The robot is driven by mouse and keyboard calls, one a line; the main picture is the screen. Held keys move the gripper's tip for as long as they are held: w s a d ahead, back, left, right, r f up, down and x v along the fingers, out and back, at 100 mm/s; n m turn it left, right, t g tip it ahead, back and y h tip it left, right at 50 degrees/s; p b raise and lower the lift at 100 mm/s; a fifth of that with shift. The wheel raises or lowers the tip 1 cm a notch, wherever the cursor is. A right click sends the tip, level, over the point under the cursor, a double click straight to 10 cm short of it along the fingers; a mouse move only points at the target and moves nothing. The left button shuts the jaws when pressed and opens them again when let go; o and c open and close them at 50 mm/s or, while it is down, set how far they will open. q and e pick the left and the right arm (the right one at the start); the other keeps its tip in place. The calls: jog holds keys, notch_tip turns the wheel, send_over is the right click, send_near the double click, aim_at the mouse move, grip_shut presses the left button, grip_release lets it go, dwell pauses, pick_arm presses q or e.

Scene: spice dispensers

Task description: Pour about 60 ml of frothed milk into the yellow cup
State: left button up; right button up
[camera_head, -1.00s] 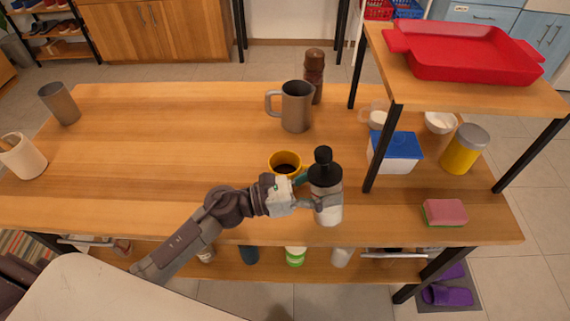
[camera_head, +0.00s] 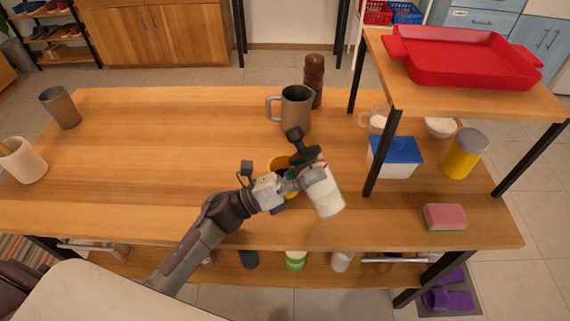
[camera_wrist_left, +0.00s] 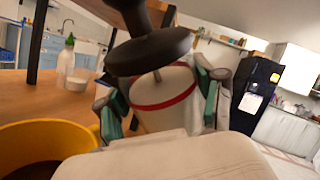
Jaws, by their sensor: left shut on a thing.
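The yellow cup (camera_head: 275,162) stands on the wooden table, partly hidden behind my left gripper. In the left wrist view the cup (camera_wrist_left: 45,135) is at lower left with dark liquid inside. My left gripper (camera_head: 305,181) is shut on a white container with a black lid and knob (camera_head: 325,195). The container is raised and tilted, its black top leaning left over the cup's right side. In the wrist view the container (camera_wrist_left: 165,100) sits between the fingers, its black lid facing the camera. No stream shows. My right gripper is not in view.
A grey metal pitcher (camera_head: 296,108) and a brown grinder (camera_head: 314,80) stand behind. A shelf post (camera_head: 383,150), a blue-lidded box (camera_head: 396,158), a yellow jar (camera_head: 465,154) and a pink sponge (camera_head: 445,217) are to the right. The table's left middle is clear.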

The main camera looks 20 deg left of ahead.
pick_arm(q)
jog(key=shift+a+r+n+t, duration=0.1)
jog(key=shift+r+n+t, duration=0.25)
jog(key=shift+n+t, duration=0.5)
jog(key=shift+w+n+p, duration=0.1)
jog(key=shift+n+p, duration=0.25)
jog(key=shift+n, duration=0.1)
jog(key=shift+w+a+r+n+t+y+p, duration=0.15)
jog(key=shift+r+n+t+y+p, duration=0.25)
jog(key=shift+n+t, duration=0.5)
jog(key=shift+a+r+n+t+y+p, duration=0.15)
jog(key=shift+n+t+y+p, duration=0.35)
jog(key=shift+n, duration=0.8)
jog(key=shift+w+a+r+n+t+y+p, duration=0.1)
jog(key=shift+r+n+t+y+p, duration=0.25)
jog(key=shift+n+t, duration=0.6)
dwell(3.5)
